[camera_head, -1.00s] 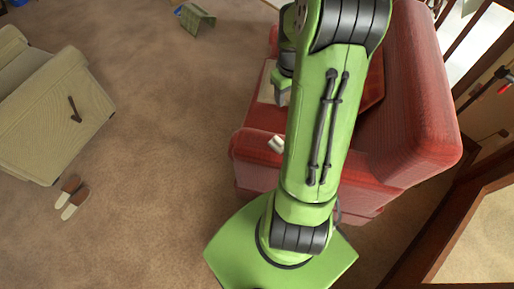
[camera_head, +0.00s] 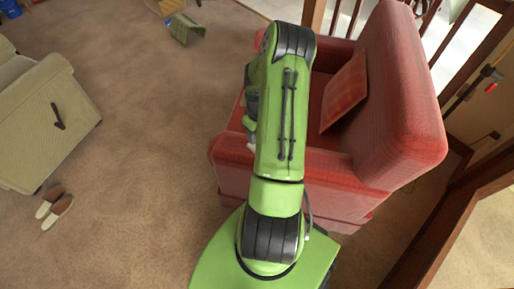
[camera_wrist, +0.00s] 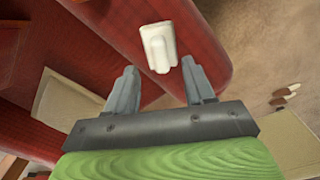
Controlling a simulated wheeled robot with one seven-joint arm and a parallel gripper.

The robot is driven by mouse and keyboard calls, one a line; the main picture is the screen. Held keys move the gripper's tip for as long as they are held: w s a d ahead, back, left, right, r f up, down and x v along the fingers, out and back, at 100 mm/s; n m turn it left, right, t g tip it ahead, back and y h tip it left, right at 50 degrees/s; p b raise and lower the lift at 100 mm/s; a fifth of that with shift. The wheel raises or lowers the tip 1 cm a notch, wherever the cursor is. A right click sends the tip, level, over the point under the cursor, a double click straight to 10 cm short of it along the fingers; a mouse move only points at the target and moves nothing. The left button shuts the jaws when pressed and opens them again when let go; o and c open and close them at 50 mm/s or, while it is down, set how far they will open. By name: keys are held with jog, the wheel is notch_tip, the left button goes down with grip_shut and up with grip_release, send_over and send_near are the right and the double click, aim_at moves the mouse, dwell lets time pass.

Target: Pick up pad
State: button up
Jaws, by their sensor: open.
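A small white object (camera_wrist: 158,45) lies on the red armrest, ahead of my gripper (camera_wrist: 159,69). I cannot tell for certain which of the two is the pad. My gripper is open and empty, its fingers pointing towards the armrest, with the white object between and just beyond the fingertips. In the head view my arm hides the beige thing and most of the white object.
The red armchair (camera_head: 405,100) stands right of centre with a red cushion (camera_head: 345,92) against its back. A beige sofa (camera_head: 45,125) and slippers (camera_head: 54,208) are at the left. A green stool-like thing (camera_head: 184,27) stands at the back. The carpet between is clear.

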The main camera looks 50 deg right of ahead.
notch_tip(320, 180, down, 5)
jog(key=shift+f+b, duration=0.2)
jog(key=shift+b, duration=0.65)
jog(key=shift+r, duration=0.1)
grip_shut()
